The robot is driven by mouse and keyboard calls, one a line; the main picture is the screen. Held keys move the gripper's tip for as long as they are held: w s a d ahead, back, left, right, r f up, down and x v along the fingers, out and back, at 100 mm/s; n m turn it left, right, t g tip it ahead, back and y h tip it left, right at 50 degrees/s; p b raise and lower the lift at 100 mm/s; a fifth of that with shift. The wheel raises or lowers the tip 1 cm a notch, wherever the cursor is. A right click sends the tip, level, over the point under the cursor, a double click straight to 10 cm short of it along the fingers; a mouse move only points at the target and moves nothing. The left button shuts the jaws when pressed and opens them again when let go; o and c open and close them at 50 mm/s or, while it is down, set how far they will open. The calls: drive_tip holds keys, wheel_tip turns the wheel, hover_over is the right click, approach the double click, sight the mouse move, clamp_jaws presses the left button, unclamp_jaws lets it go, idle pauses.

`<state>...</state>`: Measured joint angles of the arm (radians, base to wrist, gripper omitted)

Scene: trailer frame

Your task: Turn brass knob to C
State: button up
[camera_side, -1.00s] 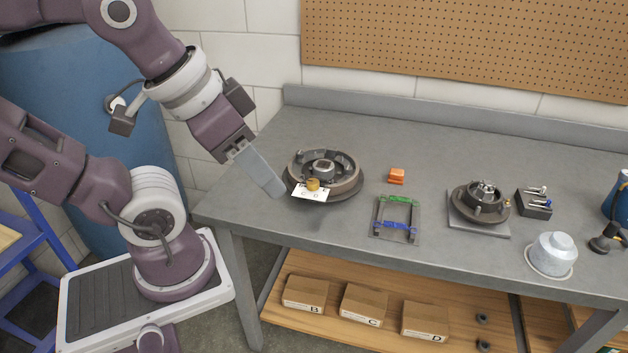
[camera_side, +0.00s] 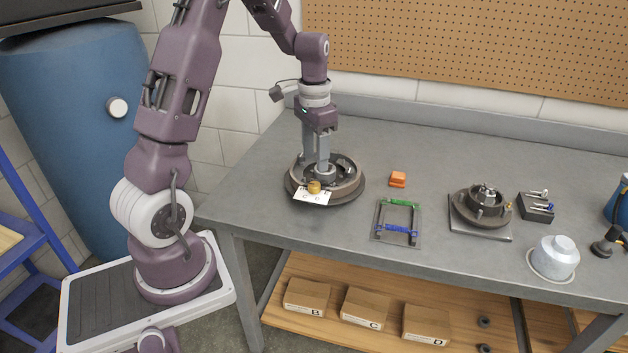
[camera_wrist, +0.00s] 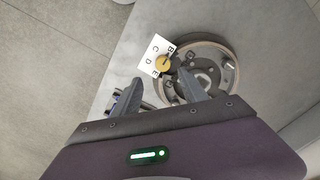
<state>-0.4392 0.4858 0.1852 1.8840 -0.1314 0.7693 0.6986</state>
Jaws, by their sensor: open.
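The brass knob (camera_side: 314,187) sits at the front rim of a round dark drum assembly (camera_side: 348,190) on the bench. A white card (camera_side: 313,198) with letters lies under it. In the wrist view the knob (camera_wrist: 163,64) has a dark line across its face, and the card (camera_wrist: 152,52) shows B, C, D and E around it. Which letter the line points to is too small to tell. My gripper (camera_side: 319,172) is over the drum, just behind the knob, pointing down. In the wrist view my gripper's fingers (camera_wrist: 168,84) are apart with nothing between them, and the knob lies beyond the tips.
Boxes (camera_side: 306,297) lie on the shelf below. Bare bench lies left of the drum.

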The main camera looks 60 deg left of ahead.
sight(314, 184)
drive_tip(key=f, duration=0.8)
drive_tip(key=shift+a, duration=0.3)
clamp_jaws()
